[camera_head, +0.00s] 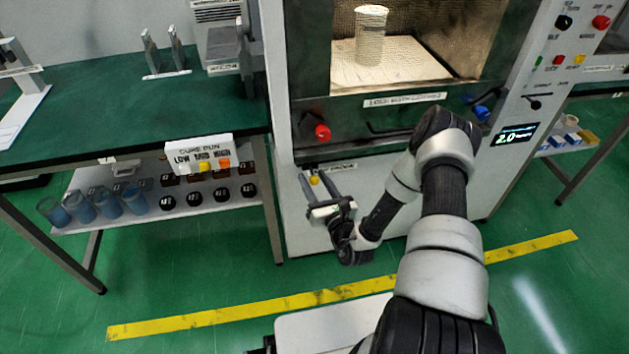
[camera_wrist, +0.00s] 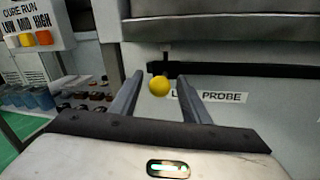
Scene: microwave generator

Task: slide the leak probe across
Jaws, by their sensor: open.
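The leak probe shows as a yellow ball knob (camera_wrist: 159,86) on a short dark stem, set low on the front of the microwave machine. In the head view the knob (camera_head: 314,180) is small and sits just below the door's lower edge. A label reading "PROBE" (camera_wrist: 222,96) is to its right, partly hidden by a finger. My gripper (camera_wrist: 160,84) is open, with one finger on each side of the knob and a gap on both sides. In the head view my gripper (camera_head: 316,176) points at the machine's lower front panel.
A red knob (camera_head: 323,132) and a blue knob (camera_head: 482,113) sit on the machine front above. A green bench (camera_head: 100,110) with a "CURE RUN" box (camera_head: 199,150) stands at left. Its shelf holds blue cups (camera_head: 106,203) and dark jars. Green floor with a yellow stripe lies in front.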

